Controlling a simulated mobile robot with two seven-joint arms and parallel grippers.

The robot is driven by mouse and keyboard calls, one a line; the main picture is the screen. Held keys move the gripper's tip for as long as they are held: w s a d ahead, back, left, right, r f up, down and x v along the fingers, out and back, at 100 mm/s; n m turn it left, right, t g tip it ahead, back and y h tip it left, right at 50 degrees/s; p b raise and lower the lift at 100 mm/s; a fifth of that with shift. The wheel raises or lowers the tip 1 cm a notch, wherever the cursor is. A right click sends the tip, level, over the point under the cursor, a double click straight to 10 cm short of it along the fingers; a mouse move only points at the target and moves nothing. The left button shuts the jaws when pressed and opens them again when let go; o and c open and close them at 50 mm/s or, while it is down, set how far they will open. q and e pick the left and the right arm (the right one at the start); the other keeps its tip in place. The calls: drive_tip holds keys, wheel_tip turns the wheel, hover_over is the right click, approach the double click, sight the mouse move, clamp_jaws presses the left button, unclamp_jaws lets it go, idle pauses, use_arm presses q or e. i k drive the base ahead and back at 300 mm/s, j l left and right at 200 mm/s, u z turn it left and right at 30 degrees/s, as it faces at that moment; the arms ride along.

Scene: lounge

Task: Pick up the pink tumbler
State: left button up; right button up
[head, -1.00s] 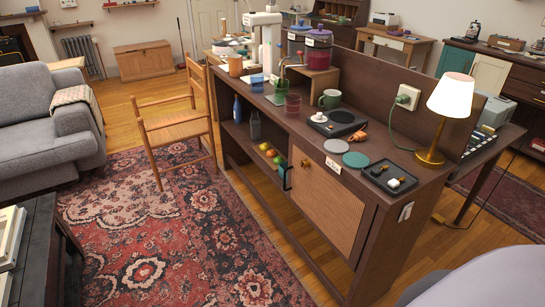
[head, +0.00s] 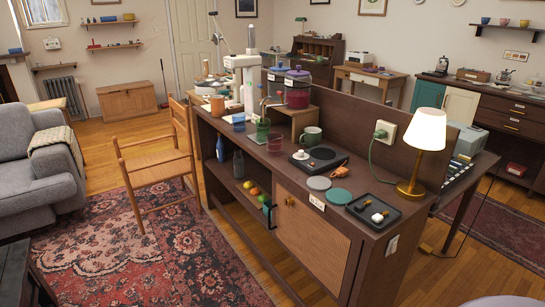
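The pink tumbler (head: 275,143) is a see-through glass standing upright on the dark wooden counter (head: 228,139), near its front edge. A green tumbler (head: 262,130) stands just behind and left of it, and a blue tumbler (head: 238,121) stands further left. Neither of my grippers shows in the head view.
A green mug (head: 311,135) and a black hotplate (head: 321,155) are right of the tumbler. Drink dispensers (head: 298,90) stand behind it on a wooden stand. A wooden chair (head: 160,158) is left of the counter. The rug (head: 150,255) in front has open floor space.

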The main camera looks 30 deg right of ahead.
sight(274, 140)
drive_tip(key=z, duration=0.4)
drive_tip(key=i+z, duration=0.1)
drive_tip(key=z, duration=0.75)
drive_tip(key=i+j+z, duration=0.1)
drive_tip(key=z, duration=0.35)
drive_tip(key=i+j+z, duration=0.15)
drive_tip(key=z, duration=0.25)
drive_tip(key=i+j+z, duration=0.15)
drive_tip(key=j+z, duration=0.2)
drive_tip(key=i+j+z, duration=0.15)
drive_tip(key=j, duration=0.25)
drive_tip(key=j+z, duration=0.2)
drive_tip(key=j, duration=0.2)
